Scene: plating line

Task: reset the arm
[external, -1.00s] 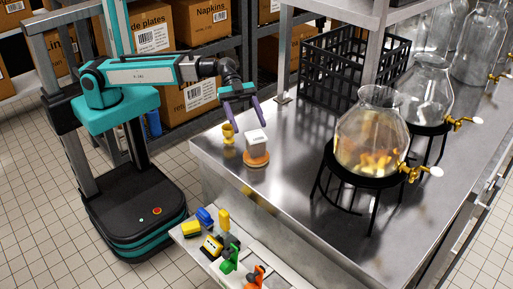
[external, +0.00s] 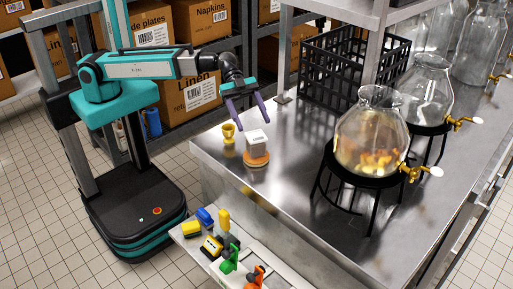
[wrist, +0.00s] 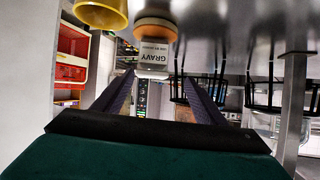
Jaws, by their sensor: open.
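My gripper (external: 248,108) is open and empty. It hangs above the left corner of the steel counter (external: 285,185), fingers pointing down, just above and behind a white box on an orange round base (external: 257,152). A small yellow cup (external: 229,133) stands left of the box. In the wrist view the box (wrist: 155,52) shows a GRAVY label and appears upside down between and beyond the two dark fingers (wrist: 160,92). The yellow cup (wrist: 101,12) is at the top left there. Neither is touched by the fingers.
Glass dispensers (external: 372,135) on black stands fill the counter's right side. A black crate (external: 350,72) stands at the back near a steel post. A low shelf with small coloured tools (external: 228,250) is in front. Cardboard boxes (external: 188,95) are on racks behind my arm.

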